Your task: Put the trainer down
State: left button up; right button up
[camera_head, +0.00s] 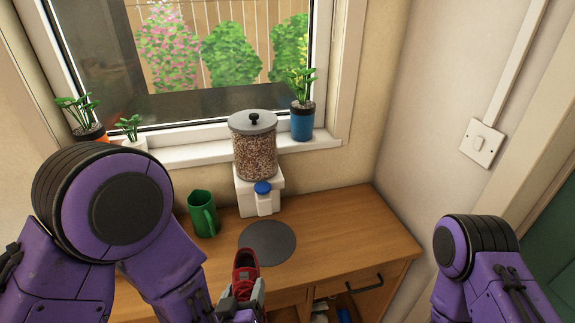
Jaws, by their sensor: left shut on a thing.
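A red trainer (245,264) is near the bottom middle of the head view, in front of the wooden counter's front edge. My left gripper (243,290) is shut on the red trainer and covers its lower part. The trainer appears held up in front of the counter top, close to a dark round mat (267,242). My right arm shows at the lower right, but its gripper is out of view.
Potted plants, one in a blue pot (302,121), line the windowsill. The counter's right side is clear.

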pick_arm(q)
jog(key=w+a, duration=0.3)
jog(key=shift+w+a+r+b, duration=0.25)
jog(key=shift+w+r+b, duration=0.05)
jog(key=shift+w, duration=0.05)
jog(key=shift+n+y, duration=0.4)
jog(key=w+a+r, duration=0.1)
jog(key=a, duration=0.1)
jog(key=w+a, duration=0.1)
jog(key=w+a+r, duration=0.1)
jog(key=a, duration=0.1)
jog(key=shift+a+r, duration=0.35)
